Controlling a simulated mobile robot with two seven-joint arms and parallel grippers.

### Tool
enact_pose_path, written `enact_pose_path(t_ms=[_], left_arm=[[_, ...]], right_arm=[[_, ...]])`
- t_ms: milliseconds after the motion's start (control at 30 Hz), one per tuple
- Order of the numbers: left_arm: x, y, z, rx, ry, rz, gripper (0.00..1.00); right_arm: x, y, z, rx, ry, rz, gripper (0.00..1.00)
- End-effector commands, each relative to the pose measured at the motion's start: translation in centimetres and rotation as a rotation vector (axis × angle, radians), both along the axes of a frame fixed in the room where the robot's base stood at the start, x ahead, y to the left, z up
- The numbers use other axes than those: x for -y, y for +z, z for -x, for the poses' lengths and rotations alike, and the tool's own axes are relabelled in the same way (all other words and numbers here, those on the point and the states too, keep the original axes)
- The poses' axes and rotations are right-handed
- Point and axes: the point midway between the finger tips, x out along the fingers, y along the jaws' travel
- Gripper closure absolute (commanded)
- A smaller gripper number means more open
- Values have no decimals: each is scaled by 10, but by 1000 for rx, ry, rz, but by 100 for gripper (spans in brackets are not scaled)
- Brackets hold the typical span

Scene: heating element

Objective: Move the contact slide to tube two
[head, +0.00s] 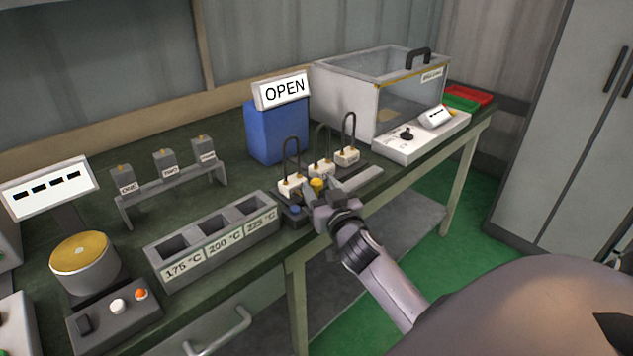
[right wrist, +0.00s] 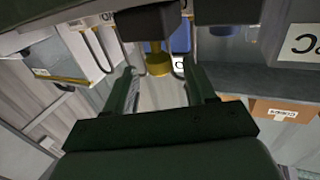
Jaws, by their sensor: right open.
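The contact slide appears to be the dark block with a yellow knob (head: 318,184), at the near end of a grey rail (head: 362,182). It also shows in the right wrist view, with the yellow knob (right wrist: 158,64) pointing toward my gripper. Three dark looped tubes on white labelled bases stand behind the rail: a near one (head: 290,186), a middle one (head: 321,169) and a far one (head: 347,156). The knob is by the near and middle tubes; their labels are too small to read. My right gripper (head: 322,194) is open, its fingertips either side of the knob. My left gripper is out of view.
A grey block marked 175, 200 and 225 °C (head: 212,240) lies left of the gripper. Behind are a blue box (head: 276,132) with an OPEN sign and a clear-fronted cabinet (head: 350,85). A small labelled rack (head: 175,195) stands further left.

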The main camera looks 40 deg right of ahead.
Motion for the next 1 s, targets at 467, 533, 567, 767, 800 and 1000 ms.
enact_pose_path(t_ms=[467, 533, 567, 767, 800, 1000], left_arm=[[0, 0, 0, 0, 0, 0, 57], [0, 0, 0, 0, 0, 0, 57], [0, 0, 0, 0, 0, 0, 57], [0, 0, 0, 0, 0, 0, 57], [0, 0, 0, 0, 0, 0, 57], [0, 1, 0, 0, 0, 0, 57]], right_arm=[[9, 0, -29, -2, 1, 2, 45], [9, 0, -29, -2, 1, 2, 45], [9, 0, -29, -2, 1, 2, 45], [9, 0, -29, -1, 1, 1, 87], [9, 0, -29, -1, 1, 1, 100], [16, 0, -29, -3, 1, 2, 100]])
